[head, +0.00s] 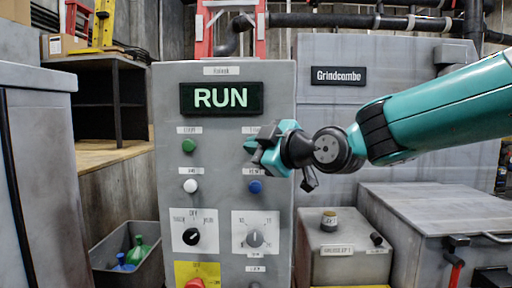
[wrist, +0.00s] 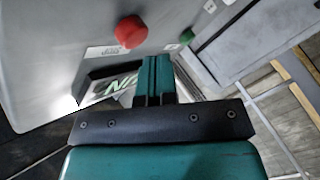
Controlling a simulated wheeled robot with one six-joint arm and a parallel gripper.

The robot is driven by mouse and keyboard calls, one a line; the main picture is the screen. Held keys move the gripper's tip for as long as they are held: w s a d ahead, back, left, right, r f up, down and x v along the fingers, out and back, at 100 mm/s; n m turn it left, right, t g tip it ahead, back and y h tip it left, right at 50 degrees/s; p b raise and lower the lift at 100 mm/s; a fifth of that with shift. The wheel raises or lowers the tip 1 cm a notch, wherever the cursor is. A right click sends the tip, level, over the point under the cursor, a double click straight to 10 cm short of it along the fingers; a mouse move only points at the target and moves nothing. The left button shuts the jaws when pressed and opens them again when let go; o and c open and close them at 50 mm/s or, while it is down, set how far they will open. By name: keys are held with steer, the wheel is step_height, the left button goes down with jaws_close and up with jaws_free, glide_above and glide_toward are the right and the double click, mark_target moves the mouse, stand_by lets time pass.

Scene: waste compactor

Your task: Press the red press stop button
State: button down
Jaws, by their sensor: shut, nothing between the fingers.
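The grey control panel (head: 222,105) faces me, with a lit display (head: 221,98) reading RUN. A red round button (wrist: 131,31) shows in the wrist view, just ahead and left of the fingertips. My gripper (head: 257,153) is shut and empty, in front of the panel's upper right button spot, and hides what is there in the head view. In the wrist view the shut fingers (wrist: 154,62) point toward the panel near the display. Contact with the panel cannot be told. Another red knob (head: 195,284) sits on a yellow plate at the bottom.
A green button (head: 189,146), white button (head: 190,186), blue button (head: 255,187) and two dials (head: 192,237) are on the panel. A grey Grindcombe cabinet (head: 390,115) stands behind right, a metal box (head: 345,250) below it. A bin (head: 100,255) stands left.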

steer(key=shift+w, duration=0.1)
steer(key=shift+w+b, duration=0.3)
steer(key=shift+w, duration=0.05)
steer(key=shift+w, duration=0.5)
stand_by(0.6)
stand_by(0.4)
steer(key=shift+s+b, duration=0.9)
steer(key=shift+s+b, duration=1.55)
steer(key=shift+s, duration=1)
